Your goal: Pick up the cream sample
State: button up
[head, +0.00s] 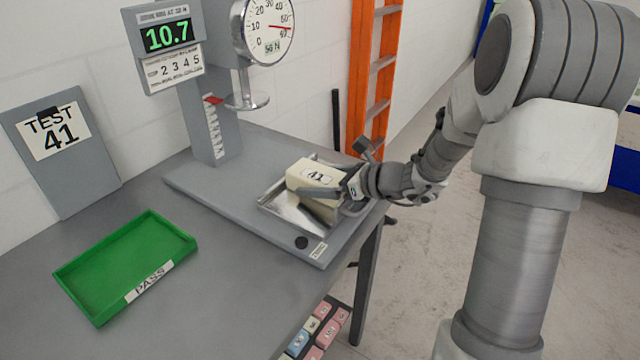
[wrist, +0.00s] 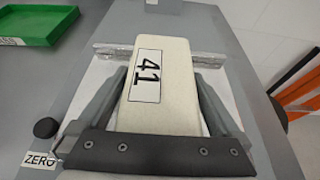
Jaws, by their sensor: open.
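The cream sample (head: 315,174) is a foam block with a label reading 41. It sits in the shallow metal tray (head: 280,208) on the base of the compression tester. In the wrist view the sample (wrist: 178,100) lies lengthwise between the two fingers of my gripper (wrist: 166,97). The fingers stand open, one on each side of the sample, with a narrow gap to it. In the head view my gripper (head: 330,196) reaches in from the right over the tray. The sample's near end is partly hidden by the gripper.
The tester has a dial gauge (head: 268,30), a display reading 10.7 (head: 168,37) and a round press plate (head: 247,103). A sign reads TEST 41 (head: 58,132). A green PASS tray (head: 125,262) lies at left. Colored samples (head: 318,330) sit below the table edge. An orange ladder (head: 377,75) stands behind.

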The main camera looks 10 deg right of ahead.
jog(key=c, duration=1.2)
